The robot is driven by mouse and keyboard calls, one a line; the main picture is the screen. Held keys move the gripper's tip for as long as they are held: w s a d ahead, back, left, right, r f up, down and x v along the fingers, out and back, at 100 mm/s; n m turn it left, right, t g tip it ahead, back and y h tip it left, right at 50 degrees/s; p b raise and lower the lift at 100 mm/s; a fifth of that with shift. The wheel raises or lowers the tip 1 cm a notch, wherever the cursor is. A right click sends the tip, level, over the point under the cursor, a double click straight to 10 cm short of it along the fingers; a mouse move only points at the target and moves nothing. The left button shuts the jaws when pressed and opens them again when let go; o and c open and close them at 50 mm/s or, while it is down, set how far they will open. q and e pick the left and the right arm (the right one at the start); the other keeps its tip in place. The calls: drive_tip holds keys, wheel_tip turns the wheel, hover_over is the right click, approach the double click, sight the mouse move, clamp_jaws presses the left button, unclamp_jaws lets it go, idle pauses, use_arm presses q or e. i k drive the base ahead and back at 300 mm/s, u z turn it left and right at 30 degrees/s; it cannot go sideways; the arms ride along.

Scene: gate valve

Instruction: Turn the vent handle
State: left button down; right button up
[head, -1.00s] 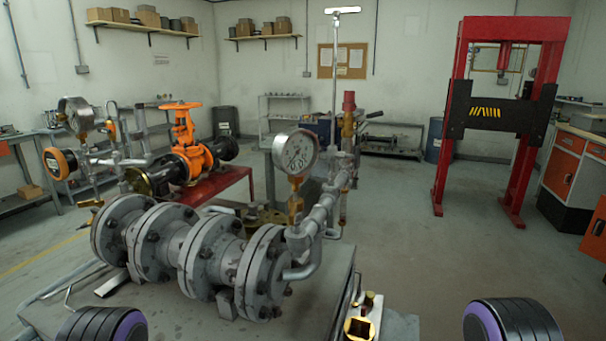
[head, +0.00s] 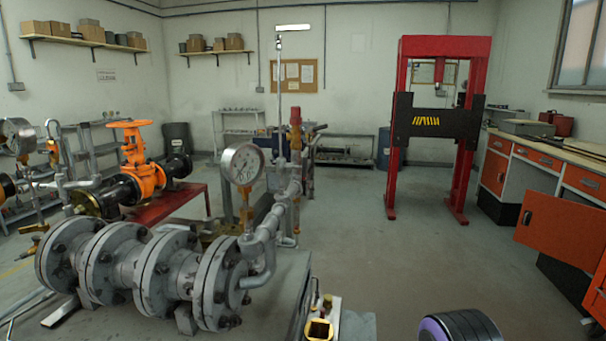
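A grey flanged pipe assembly (head: 150,275) lies on a metal bench at lower left. A round pressure gauge (head: 242,163) stands on it. Behind the gauge, a brass fitting with a red top (head: 295,118) stands upright, and a small dark lever-like part (head: 318,127) shows to its right. A tall thin rod with a T-shaped top (head: 292,27) rises near it. A small brass lever (head: 34,228) shows at the left edge. I cannot tell which of these is the vent handle. Neither gripper shows; only a black and purple part of my own body is at the bottom right.
An orange valve (head: 140,170) sits on a red stand at left. A red press frame (head: 440,125) stands at the back right. A workbench with orange drawers (head: 540,158) and an open orange door (head: 562,225) line the right. The middle floor (head: 400,260) is clear.

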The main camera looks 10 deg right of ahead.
sight(304, 167)
drive_tip(key=k, duration=0.3)
drive_tip(key=u, duration=2.6)
drive_tip(key=k, duration=1.35)
drive_tip(key=z, duration=2.05)
drive_tip(key=i, duration=1)
